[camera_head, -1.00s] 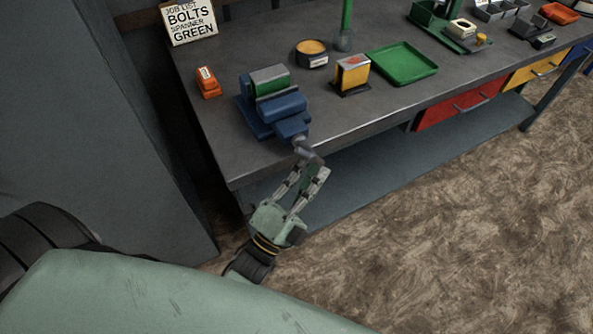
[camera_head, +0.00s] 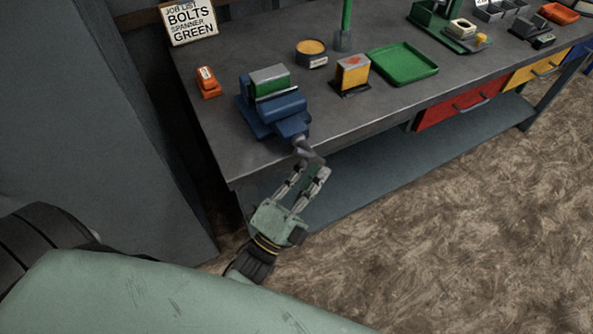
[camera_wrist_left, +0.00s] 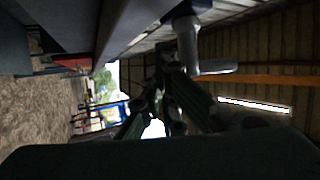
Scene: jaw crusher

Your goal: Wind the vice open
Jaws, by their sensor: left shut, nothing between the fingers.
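The blue vice (camera_head: 275,108) sits at the front left edge of the grey workbench, with a green and grey block (camera_head: 268,80) at its jaws. Its grey screw end and handle (camera_head: 306,150) stick out past the bench's front edge. My left gripper (camera_head: 308,172) is just below and in front of the handle, its fingers pointing up at it. In the left wrist view the fingertips (camera_wrist_left: 163,62) come together beside the grey handle (camera_wrist_left: 205,66), with nothing seen between them. I cannot tell whether they touch the handle. My right gripper is not in view.
On the bench (camera_head: 225,150) stand an orange item (camera_head: 207,83), a round tin (camera_head: 311,53), a yellow box (camera_head: 352,73) and a green tray (camera_head: 402,63). A job list sign (camera_head: 189,20) stands behind. A grey cabinet (camera_head: 90,110) is left. Open floor (camera_head: 450,230) lies in front.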

